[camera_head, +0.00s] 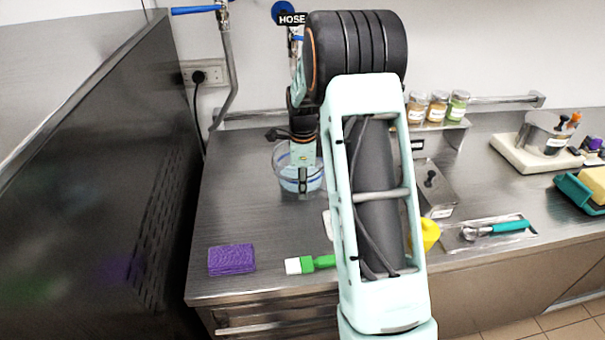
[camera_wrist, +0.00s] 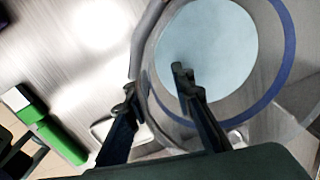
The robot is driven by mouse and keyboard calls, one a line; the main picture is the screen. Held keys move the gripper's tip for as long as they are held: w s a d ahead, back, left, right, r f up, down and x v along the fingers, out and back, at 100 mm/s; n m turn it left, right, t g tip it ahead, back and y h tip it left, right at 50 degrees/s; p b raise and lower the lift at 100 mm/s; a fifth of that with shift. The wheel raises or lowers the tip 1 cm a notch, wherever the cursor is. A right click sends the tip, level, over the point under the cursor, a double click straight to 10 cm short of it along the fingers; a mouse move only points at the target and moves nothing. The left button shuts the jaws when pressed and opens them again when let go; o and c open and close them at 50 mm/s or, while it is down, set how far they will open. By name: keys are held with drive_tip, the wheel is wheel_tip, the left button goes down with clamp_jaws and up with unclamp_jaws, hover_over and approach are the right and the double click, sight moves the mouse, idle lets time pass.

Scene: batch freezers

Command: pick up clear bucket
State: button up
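The clear bucket (camera_head: 283,174) stands upright on the steel counter, below the hose area. It is see-through with a blue band and a pale blue round area inside. In the wrist view the bucket (camera_wrist: 287,45) fills the upper right. My gripper (camera_head: 303,188) points down at the bucket and hides part of it in the head view. In the wrist view my gripper (camera_wrist: 155,85) has its fingers apart, with the bucket's wall seen between them. One finger is outside the wall and the other overlaps the inside. Contact with the wall cannot be told.
A purple sponge (camera_head: 232,259) and a green-handled brush (camera_head: 312,263) lie at the counter's front. A steel container (camera_head: 433,190), a yellow object (camera_head: 430,233) and a tray with a teal-handled scoop (camera_head: 497,229) are to the right. A dark panel (camera_head: 110,190) borders the left.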

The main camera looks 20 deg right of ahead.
clamp_jaws()
drive_tip(key=shift+r, duration=0.1)
idle(0.4)
